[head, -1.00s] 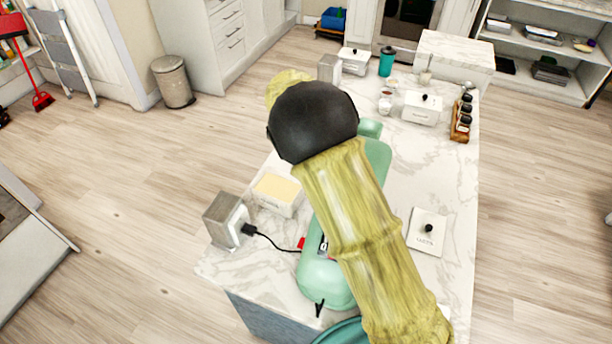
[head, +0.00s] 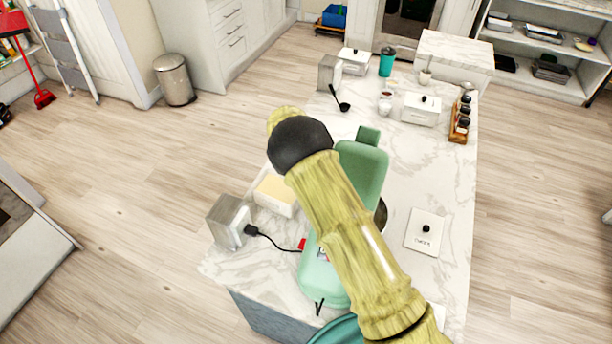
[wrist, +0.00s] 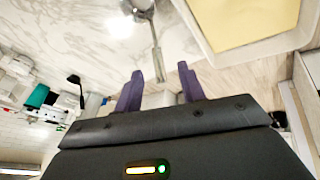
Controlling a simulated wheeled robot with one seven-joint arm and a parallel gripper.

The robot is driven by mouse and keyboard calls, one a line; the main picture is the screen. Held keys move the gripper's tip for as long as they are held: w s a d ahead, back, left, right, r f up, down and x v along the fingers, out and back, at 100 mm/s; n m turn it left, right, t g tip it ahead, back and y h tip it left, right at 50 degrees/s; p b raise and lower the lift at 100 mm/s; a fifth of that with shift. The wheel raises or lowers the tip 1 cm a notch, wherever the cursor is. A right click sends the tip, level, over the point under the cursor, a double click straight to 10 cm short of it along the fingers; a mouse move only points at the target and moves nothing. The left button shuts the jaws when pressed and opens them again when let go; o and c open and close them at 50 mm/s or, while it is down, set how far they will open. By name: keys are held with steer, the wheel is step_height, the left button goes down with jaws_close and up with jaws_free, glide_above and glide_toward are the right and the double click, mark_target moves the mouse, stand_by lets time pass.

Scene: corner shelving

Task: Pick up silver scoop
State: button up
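The silver scoop (wrist: 155,38) shows in the wrist view on the marble counter. Its round bowl is near the top edge and its thin handle points down toward the space between my fingers. My gripper (wrist: 161,84) is open, its two purple fingers apart with nothing visibly held. The handle's near end lines up with the gap; I cannot tell how far it is from the fingers. In the head view my arm hides both the scoop and the gripper.
A box with a pale yellow top (head: 276,191) stands close to the scoop, also in the wrist view (wrist: 240,22). The counter's right side is mostly clear.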

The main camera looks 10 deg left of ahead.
steer(key=shift+w+f, duration=0.2)
steer(key=shift+f, duration=0.25)
steer(key=shift+p+x, duration=1.2)
steer(key=shift+x, duration=1.4)
steer(key=shift+d, duration=0.1)
steer(key=shift+w, duration=0.1)
jaws_close()
